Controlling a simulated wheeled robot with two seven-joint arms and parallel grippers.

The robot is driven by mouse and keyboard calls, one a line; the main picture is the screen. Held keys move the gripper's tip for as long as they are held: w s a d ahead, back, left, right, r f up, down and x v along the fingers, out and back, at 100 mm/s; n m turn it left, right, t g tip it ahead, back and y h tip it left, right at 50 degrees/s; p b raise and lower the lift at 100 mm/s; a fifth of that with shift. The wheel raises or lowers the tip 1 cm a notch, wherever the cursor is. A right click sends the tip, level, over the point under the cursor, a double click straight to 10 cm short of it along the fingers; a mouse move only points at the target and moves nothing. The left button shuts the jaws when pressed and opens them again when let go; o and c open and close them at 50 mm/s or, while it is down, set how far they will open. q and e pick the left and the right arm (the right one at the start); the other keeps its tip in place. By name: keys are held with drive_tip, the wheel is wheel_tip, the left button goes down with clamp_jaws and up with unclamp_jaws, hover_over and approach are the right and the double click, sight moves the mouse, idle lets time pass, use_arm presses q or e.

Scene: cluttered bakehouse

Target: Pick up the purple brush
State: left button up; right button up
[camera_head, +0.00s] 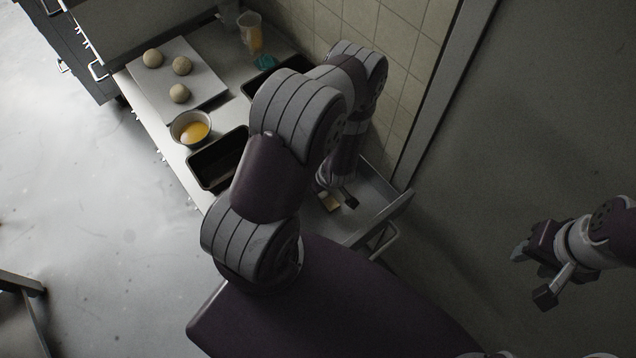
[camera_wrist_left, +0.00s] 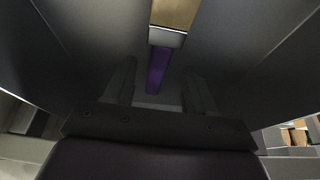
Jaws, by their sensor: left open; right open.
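The purple brush (camera_wrist_left: 158,68) lies in the left wrist view with its purple handle between the fingers of my left gripper (camera_wrist_left: 160,78). A pale metal band and tan bristles (camera_wrist_left: 174,13) extend to the top edge of that view. The fingers stand apart on either side of the handle; I cannot tell how far above it they are. In the head view my left gripper (camera_head: 337,192) is over a grey tray-like surface, beside a tan patch (camera_head: 330,203) that looks like the bristles; the handle is hidden there. My right gripper (camera_head: 531,274) is open and empty at the right.
A counter runs along the tiled wall. It holds dough balls on a pale board (camera_head: 205,75), a bowl with yellow contents (camera_head: 190,128), a dark loaf tin (camera_head: 217,160), another dark tin and a clear jug (camera_head: 250,33). My left arm hides part of the counter.

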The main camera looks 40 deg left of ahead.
use_arm(q)
drive_tip(key=shift+a+f, duration=0.3)
drive_tip(key=shift+f, duration=0.25)
drive_tip(key=shift+w+f, duration=0.1)
drive_tip(key=shift+f, duration=0.05)
drive_tip(key=shift+w, duration=0.1)
drive_tip(key=shift+c, duration=0.3)
drive_tip(key=c, duration=0.9)
